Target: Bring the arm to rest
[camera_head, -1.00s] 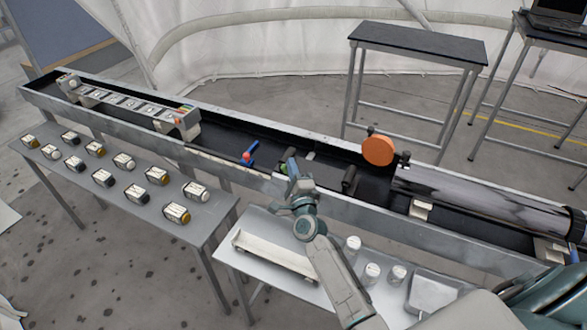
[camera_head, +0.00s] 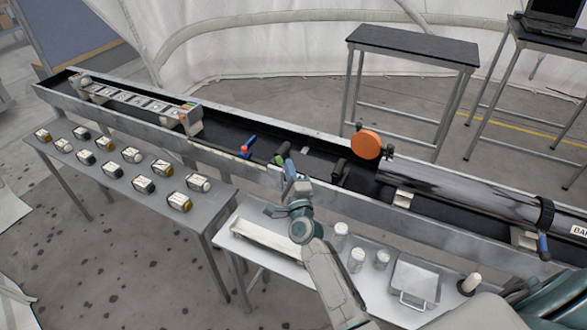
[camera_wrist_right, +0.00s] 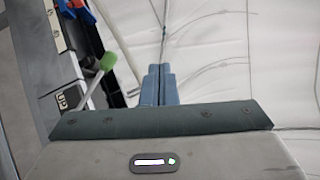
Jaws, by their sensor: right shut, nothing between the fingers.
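My right arm comes in from the lower right in the head view. Its gripper (camera_head: 290,170) is shut and empty, pointing up over the near wall of the long trough (camera_head: 110,122). In the right wrist view the two blue fingers (camera_wrist_right: 158,80) are together with nothing between them. The white tent wall fills most of the background there. My left gripper is not in view.
An orange disc (camera_head: 366,144) stands by a long grey tube (camera_head: 455,185). White jars (camera_head: 356,260) and a metal tray (camera_head: 413,277) stand on the near table. Several small bottles (camera_head: 143,184) fill the left table.

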